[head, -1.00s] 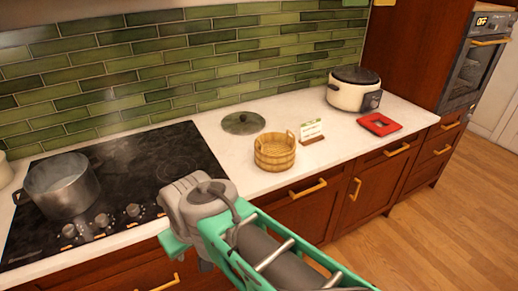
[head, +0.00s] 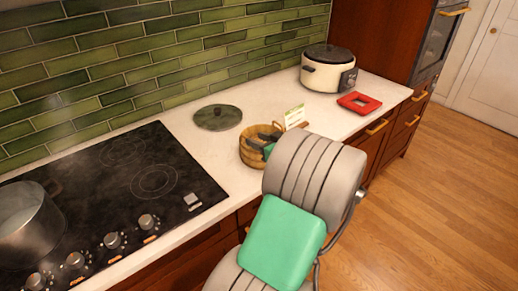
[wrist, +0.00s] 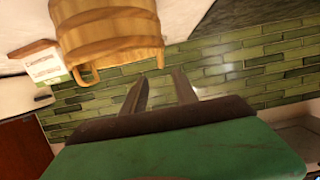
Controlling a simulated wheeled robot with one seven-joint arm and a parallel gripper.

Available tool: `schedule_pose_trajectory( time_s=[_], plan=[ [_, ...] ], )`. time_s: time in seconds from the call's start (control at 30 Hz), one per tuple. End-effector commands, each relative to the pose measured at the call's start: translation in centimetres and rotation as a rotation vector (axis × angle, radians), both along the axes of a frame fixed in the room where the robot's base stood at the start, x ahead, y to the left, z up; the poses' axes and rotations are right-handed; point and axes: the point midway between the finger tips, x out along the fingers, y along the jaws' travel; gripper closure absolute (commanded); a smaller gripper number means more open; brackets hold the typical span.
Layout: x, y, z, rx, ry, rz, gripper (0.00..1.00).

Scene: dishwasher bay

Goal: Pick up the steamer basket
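The steamer basket (head: 251,156) is a round wooden tub with upright handles, standing on the white counter right of the cooktop. My forearm and wrist cover its right side in the head view. My gripper (head: 266,141) is at the basket's right part in that view; exact contact cannot be told. In the wrist view the basket (wrist: 110,38) fills the upper left, with a handle hanging toward the fingers. My gripper (wrist: 161,76) shows two dark fingers spread apart with nothing between them, beside the basket.
A round lid (head: 218,117) lies behind the basket. A small card (head: 294,116) stands just right of it, also in the wrist view (wrist: 44,64). A rice cooker (head: 328,70) and red square item (head: 359,102) are farther right. A pot (head: 28,225) sits on the cooktop (head: 150,205).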

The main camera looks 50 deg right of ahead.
Motion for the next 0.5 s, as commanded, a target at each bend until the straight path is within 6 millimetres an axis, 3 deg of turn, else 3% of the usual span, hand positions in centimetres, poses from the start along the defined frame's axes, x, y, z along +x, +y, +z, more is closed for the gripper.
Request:
schedule_pose_trajectory(
  time_s=[0.3, 0.5],
  plan=[
    [4.8, -0.5, -2.0, 0.004, 0.003, 0.005, 0.65],
    [5.6, -0.9, -2.6, 0.001, 0.004, -0.001, 0.65]
  ],
)
